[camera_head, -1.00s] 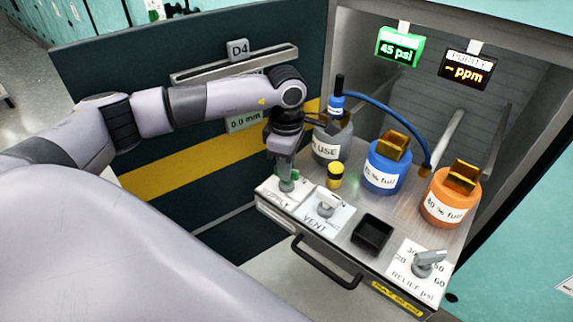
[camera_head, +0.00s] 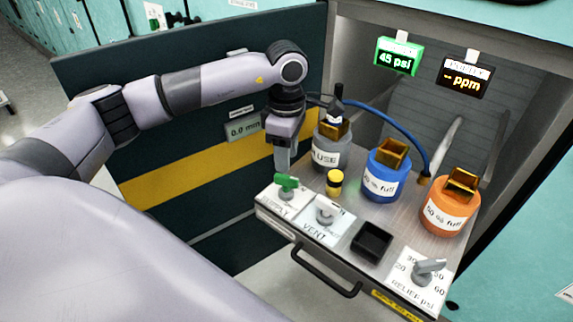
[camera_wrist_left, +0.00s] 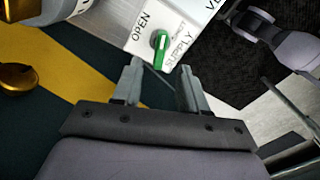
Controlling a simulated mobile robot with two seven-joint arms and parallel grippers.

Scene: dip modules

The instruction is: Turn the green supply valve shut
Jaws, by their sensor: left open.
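The green supply valve (camera_head: 287,183) sits on the white SUPPLY plate at the left front corner of the metal shelf. In the left wrist view the green handle (camera_wrist_left: 160,44) stands between the OPEN word and a small SHUT word, above the SUPPLY lettering. Its exact setting is hard to tell. My left gripper (camera_head: 285,165) points down just above and behind the valve, apart from it. In the left wrist view its two fingers (camera_wrist_left: 160,78) are spread and empty, with the handle beyond their tips. My right gripper is not in view.
The grey-handled VENT valve (camera_head: 326,213) is close beside the supply valve. A yellow-capped item (camera_head: 334,182), a grey bottle (camera_head: 331,154), a blue bottle (camera_head: 382,182) and an orange bottle (camera_head: 450,205) stand behind. A green display (camera_head: 398,57) reads 45 psi.

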